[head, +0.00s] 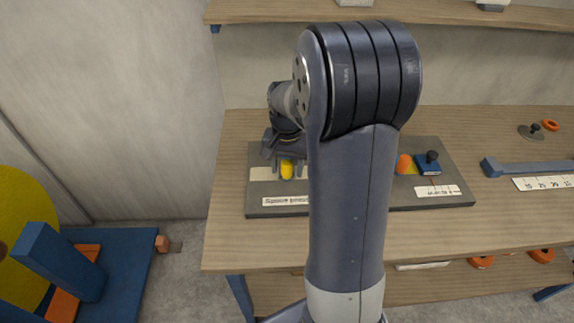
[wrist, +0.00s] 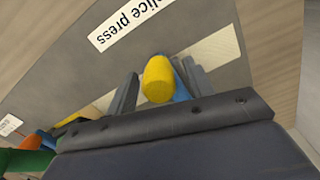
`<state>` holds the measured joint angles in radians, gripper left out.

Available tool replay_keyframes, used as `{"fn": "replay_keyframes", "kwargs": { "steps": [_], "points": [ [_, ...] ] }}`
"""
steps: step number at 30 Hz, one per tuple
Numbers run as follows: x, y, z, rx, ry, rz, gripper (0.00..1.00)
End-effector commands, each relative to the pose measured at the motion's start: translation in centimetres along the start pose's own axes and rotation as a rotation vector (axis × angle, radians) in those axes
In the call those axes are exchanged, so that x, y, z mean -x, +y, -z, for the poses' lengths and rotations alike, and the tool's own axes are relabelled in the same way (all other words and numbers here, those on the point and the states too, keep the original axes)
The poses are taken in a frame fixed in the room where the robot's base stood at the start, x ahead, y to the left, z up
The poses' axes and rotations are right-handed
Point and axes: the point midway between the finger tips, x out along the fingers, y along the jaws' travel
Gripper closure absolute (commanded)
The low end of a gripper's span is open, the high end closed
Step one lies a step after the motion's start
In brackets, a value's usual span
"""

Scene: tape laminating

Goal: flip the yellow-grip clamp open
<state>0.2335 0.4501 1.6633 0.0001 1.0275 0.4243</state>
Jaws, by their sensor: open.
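The yellow-grip clamp (head: 287,169) is at the left of the dark grey splice press board (head: 330,209). Its yellow knob also shows in the wrist view (wrist: 158,78), with a blue part behind it. My gripper (head: 288,172) is open around the yellow grip, one finger on each side. In the wrist view, my gripper's fingers (wrist: 159,84) flank the knob, and gaps to it are hard to judge. The clamp's lower parts are mostly hidden by the grip and fingers.
A second clamp with an orange grip (head: 404,163) and a blue block with a dark knob (head: 428,162) are at the board's right. A blue bar (head: 530,168) and white scale strip (head: 545,183) lie farther right. A shelf (head: 450,14) runs above the bench.

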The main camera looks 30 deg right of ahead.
Motion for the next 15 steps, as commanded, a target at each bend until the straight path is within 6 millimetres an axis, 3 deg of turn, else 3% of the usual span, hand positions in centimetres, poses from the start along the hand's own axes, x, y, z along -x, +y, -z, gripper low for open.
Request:
{"fn": "replay_keyframes", "kwargs": {
  "steps": [6,15],
  "points": [
    [-0.03,0.0,-0.01,0.0,0.0,0.0,0.5],
    [-0.01,0.0,-0.01,0.0,0.0,0.0,0.75]
  ]
}}
